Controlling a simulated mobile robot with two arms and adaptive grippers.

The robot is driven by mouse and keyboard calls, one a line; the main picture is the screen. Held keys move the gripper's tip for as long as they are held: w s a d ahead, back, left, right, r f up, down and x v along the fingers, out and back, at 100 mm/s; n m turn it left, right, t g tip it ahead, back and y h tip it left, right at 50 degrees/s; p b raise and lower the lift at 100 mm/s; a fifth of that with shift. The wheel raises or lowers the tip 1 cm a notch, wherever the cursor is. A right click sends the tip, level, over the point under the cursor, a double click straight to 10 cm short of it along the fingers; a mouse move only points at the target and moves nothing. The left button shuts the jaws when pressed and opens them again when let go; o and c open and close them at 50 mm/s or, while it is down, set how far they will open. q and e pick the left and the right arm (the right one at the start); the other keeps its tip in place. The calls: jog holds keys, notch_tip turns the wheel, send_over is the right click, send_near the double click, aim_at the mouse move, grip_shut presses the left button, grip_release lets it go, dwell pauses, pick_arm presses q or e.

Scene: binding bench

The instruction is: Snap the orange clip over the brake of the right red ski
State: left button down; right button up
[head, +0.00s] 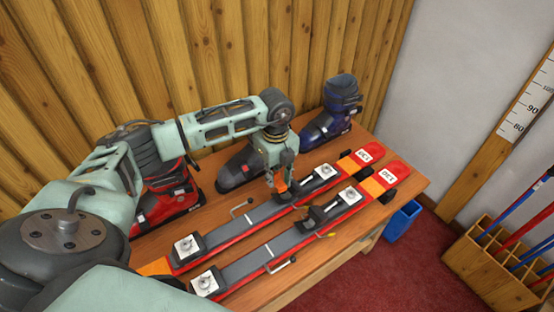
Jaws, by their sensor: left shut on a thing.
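Two red skis lie side by side on the wooden bench, the far-left ski (258,217) and the right, nearer ski (255,262). Each has a grey middle plate and binding parts. A small orange-yellow piece (326,235) shows at the right ski's near edge. My right gripper is not in view.
Ski boots stand along the back of the bench: red (165,205), dark grey (238,170) and blue (335,110). A blue bin (402,220) stands beyond the bench's right edge. A wooden pole rack (490,265) stands on the red carpet at right.

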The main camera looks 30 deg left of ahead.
aim_at(276, 181)
pick_arm(q)
jog(key=shift+s+d+b, duration=0.4)
jog(key=shift+s+d, duration=0.05)
jog(key=shift+s, duration=0.2)
jog(key=shift+s+f, duration=0.15)
jog(key=shift+f, duration=0.1)
jog(key=f+b, duration=0.2)
jog(key=f, duration=0.1)
jog(key=shift+w+a+f, duration=0.1)
jog(key=shift+w+a, duration=0.05)
jog(key=shift+w, duration=0.25)
jog(key=shift+s+f+b, duration=0.2)
jog(key=shift+f+b, duration=0.7)
jog(key=shift+b, duration=0.05)
jog(key=shift+w+f, duration=0.15)
jog(key=shift+f, duration=0.25)
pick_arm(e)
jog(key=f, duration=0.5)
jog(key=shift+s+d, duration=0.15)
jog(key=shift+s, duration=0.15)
pick_arm(q)
jog(key=shift+r, duration=0.1)
